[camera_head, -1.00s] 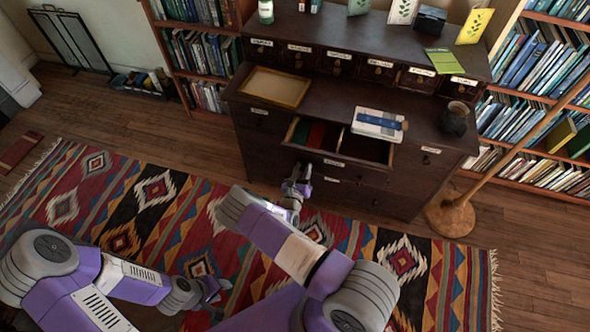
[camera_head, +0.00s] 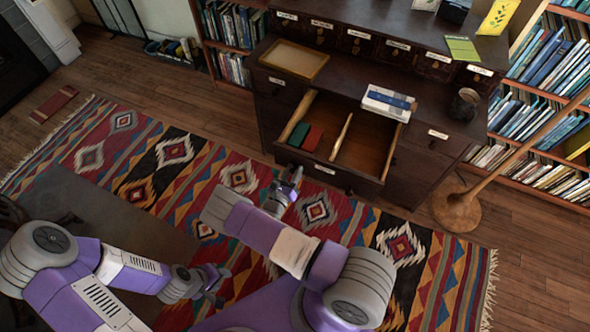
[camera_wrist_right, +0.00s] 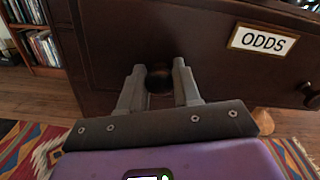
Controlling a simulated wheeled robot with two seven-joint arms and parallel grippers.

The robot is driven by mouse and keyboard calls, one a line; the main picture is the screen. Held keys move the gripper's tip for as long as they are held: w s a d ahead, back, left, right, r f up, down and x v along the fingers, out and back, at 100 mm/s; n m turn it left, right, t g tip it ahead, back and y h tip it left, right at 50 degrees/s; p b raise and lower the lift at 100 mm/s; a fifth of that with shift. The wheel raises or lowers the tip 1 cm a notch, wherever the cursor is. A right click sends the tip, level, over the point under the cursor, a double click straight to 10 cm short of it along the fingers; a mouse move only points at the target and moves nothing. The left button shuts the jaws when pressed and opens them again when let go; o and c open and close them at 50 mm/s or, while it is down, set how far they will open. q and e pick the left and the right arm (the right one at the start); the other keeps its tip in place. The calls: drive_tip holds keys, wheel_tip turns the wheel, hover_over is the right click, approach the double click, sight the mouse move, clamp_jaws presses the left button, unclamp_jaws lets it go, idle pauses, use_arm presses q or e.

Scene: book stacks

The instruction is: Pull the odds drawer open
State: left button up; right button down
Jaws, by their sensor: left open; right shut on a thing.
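The odds drawer (camera_head: 385,148) is pulled well out of the dark wooden cabinet (camera_head: 420,178). It has a divider (camera_head: 343,136), with a green item (camera_head: 299,134) and a red item (camera_head: 313,138) in its left part; the right part looks empty. In the right wrist view the drawer front carries an ODDS label (camera_wrist_right: 263,40). My right gripper (camera_wrist_right: 158,78) is shut on the drawer's dark round knob (camera_wrist_right: 159,76); it also shows in the head view (camera_head: 290,180). My left gripper (camera_head: 220,283) is open and empty, low over the rug, apart from the cabinet.
A book or box (camera_head: 388,102) lies on the cabinet ledge behind the drawer, beside a tan tray (camera_head: 293,59) and a dark pot (camera_head: 464,104). A floor stand base (camera_head: 456,211) is right of the cabinet. A patterned rug (camera_head: 240,178) covers the floor in front.

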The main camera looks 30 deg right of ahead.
drive_tip(key=shift+w+r, duration=0.15)
drive_tip(key=shift+r, duration=0.2)
drive_tip(key=c, duration=0.9)
unclamp_jaws()
drive_tip(key=shift+o, duration=0.6)
drive_tip(key=shift+f, duration=0.15)
drive_tip(key=shift+s+a, duration=0.15)
drive_tip(key=shift+s, duration=0.05)
drive_tip(key=p+v, duration=0.1)
drive_tip(key=v, duration=0.6)
drive_tip(key=shift+s, duration=0.15)
